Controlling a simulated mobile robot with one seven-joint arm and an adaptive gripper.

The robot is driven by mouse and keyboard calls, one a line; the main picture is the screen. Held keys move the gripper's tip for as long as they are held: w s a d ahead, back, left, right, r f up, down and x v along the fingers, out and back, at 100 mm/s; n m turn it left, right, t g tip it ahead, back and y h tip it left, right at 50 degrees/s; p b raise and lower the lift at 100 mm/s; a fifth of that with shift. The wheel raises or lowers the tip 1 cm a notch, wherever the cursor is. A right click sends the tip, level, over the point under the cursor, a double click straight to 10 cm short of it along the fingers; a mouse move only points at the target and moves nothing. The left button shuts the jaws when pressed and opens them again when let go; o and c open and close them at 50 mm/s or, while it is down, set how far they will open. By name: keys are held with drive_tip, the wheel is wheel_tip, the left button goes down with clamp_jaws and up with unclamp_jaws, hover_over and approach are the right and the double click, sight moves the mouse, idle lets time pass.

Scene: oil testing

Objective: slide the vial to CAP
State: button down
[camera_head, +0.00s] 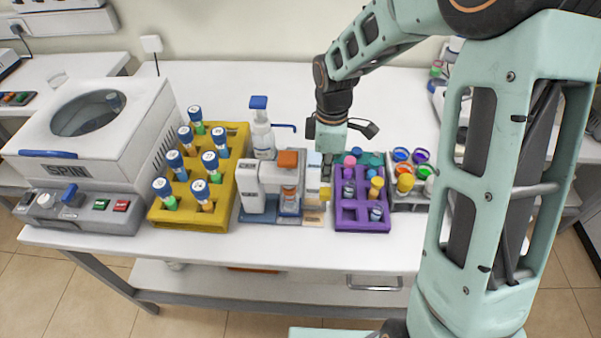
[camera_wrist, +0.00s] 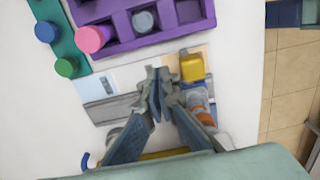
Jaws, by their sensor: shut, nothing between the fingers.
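A small station with a blue base (camera_head: 262,216) stands at the middle of the bench. A clear vial with an orange part (camera_head: 290,196) appears to stand in it, below the orange-topped head (camera_head: 288,160). In the wrist view an orange and white item (camera_wrist: 201,106), probably this vial, lies right of my fingers. A yellow block (camera_wrist: 192,67) is beside the fingertips. My gripper (camera_wrist: 160,90) is shut and empty, pointing down at the station's right side. In the head view the fingertips (camera_head: 325,180) are partly hidden. The CAP label cannot be read.
A purple rack (camera_head: 362,225) with vials stands close right of the station. A yellow rack (camera_head: 224,220) of blue-capped tubes and a white SPIN centrifuge (camera_head: 100,135) are left. A pump bottle (camera_head: 262,135) stands behind. The bench's front strip is clear.

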wheel_tip(320, 180, up, 6)
drive_tip(key=p, duration=0.4)
drive_tip(key=shift+r+p, duration=0.15)
drive_tip(key=shift+p, duration=0.15)
